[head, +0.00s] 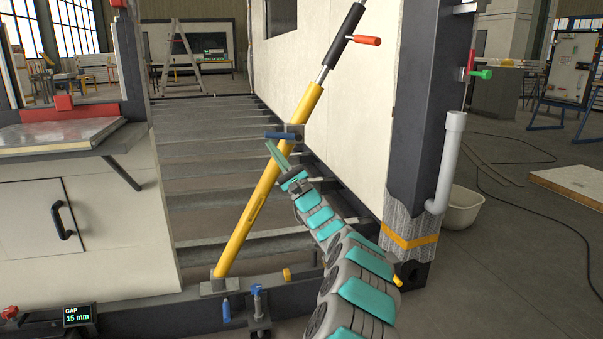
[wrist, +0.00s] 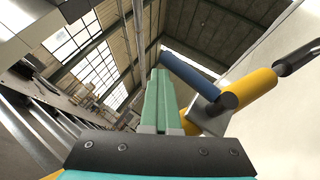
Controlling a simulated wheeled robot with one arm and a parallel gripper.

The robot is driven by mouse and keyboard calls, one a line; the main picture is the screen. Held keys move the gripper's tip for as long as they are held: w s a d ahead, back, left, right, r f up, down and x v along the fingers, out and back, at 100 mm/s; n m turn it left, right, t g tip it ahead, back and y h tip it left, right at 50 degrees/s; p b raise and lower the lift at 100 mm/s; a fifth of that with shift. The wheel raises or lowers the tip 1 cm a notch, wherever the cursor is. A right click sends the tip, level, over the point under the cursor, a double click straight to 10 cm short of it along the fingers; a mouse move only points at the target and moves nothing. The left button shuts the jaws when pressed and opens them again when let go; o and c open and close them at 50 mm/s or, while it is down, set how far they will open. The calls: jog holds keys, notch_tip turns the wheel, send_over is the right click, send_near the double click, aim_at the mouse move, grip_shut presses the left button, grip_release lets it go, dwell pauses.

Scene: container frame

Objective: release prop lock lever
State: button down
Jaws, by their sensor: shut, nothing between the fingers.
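The yellow prop (head: 258,205) leans diagonally across the frame opening, from a foot at the lower left to a dark upper end. A grey collar (head: 296,129) sits partway up it, with the blue lock lever (head: 277,136) sticking out sideways to the left. The wrist view shows the blue lever (wrist: 188,67) joined to the grey collar (wrist: 208,115) beside the yellow tube (wrist: 252,88). My gripper (head: 271,147) is shut and empty, its green fingertips (wrist: 159,76) close to the lever's free left end. I cannot tell whether they touch.
A red-handled pin (head: 366,40) sticks out near the prop's upper end. Cream panels stand at the left (head: 80,225) and behind the prop (head: 358,110). Grey crossbars (head: 205,165) span the opening. A dark post (head: 420,120) with a white pipe (head: 449,165) stands at the right.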

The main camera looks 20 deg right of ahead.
jog(key=shift+a+r, duration=0.2)
jog(key=shift+r, duration=0.45)
dwell(0.3)
